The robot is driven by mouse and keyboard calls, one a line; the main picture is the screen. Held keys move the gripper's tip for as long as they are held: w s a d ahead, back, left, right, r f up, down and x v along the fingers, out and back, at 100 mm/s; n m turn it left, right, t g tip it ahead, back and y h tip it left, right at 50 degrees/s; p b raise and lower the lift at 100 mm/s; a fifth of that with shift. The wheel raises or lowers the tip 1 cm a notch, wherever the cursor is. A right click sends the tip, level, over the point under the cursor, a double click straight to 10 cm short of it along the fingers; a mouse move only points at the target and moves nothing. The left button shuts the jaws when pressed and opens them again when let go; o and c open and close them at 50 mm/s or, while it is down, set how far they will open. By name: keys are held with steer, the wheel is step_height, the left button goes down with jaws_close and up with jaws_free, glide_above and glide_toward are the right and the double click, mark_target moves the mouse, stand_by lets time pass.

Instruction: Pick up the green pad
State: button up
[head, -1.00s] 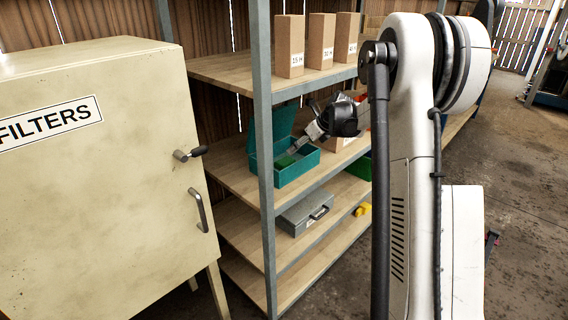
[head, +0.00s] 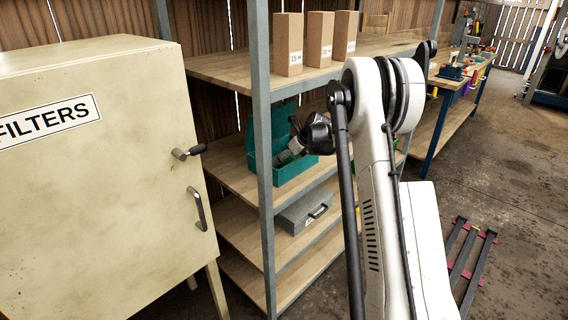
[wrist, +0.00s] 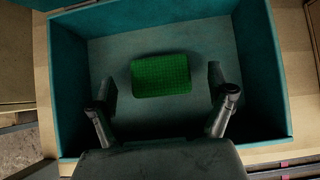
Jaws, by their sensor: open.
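The green pad (wrist: 161,75) is a small flat rectangle with rounded corners and a gridded surface. In the wrist view it lies on the floor of a teal box (wrist: 262,75), a little beyond my gripper. My gripper (wrist: 160,98) is open, its two fingers left and right of the pad's near part, apart from it and empty. How high the fingertips are above the floor is hard to tell. In the head view my gripper (head: 287,157) reaches into the open teal box (head: 292,174) on the middle shelf. Its fingers hide most of the pad there.
A grey shelf post (head: 263,150) stands left of the box. Cardboard boxes (head: 320,40) stand on the shelf above, and a grey case (head: 305,212) sits below. The cream FILTERS cabinet (head: 110,200) is at the left. Open floor (head: 510,180) lies at the right.

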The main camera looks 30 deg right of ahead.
steer(key=shift+x, duration=1.1)
steer(key=shift+c, duration=0.4)
steer(key=c, duration=1)
steer(key=shift+r, duration=0.1)
